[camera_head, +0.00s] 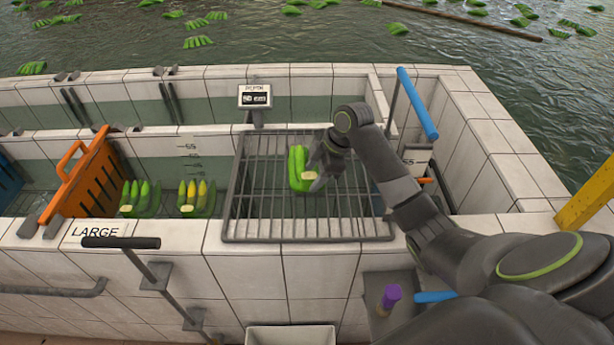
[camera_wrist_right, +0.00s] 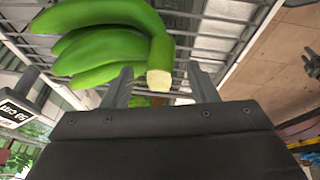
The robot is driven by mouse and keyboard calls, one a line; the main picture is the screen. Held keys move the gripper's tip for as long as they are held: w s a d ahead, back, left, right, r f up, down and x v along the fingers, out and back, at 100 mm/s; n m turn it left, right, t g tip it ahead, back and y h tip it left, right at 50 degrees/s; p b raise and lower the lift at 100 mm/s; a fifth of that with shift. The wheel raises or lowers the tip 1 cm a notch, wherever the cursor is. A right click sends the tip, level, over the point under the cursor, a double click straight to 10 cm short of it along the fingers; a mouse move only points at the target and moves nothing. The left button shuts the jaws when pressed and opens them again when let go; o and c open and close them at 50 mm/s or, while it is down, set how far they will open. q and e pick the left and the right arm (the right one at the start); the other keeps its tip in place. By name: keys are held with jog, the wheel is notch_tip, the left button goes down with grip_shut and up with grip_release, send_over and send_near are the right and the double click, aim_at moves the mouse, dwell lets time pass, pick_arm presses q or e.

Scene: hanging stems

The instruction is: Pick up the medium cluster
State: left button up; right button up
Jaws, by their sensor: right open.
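A green banana cluster (camera_head: 296,168) with a pale cut crown lies on the metal grate in the middle of the head view. My right gripper (camera_head: 320,174) is at the cluster's right side, by the crown. In the right wrist view the cluster (camera_wrist_right: 105,42) fills the upper left. Its cut crown lies between the two spread fingers of my right gripper (camera_wrist_right: 159,70), which is open. I cannot tell whether a finger touches the crown. My left gripper is not in view.
The metal grate (camera_head: 262,222) spans the tiled tank. Two more clusters, one green-yellow (camera_head: 140,198) and one yellower (camera_head: 196,197), sit left of it. An orange slotted panel (camera_head: 85,180), a depth display (camera_head: 255,96) and a blue-handled lever (camera_head: 418,103) stand around.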

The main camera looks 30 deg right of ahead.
jog(key=c, duration=1.1)
jog(key=shift+w+r, duration=0.1)
jog(key=shift+r, duration=0.05)
grip_shut()
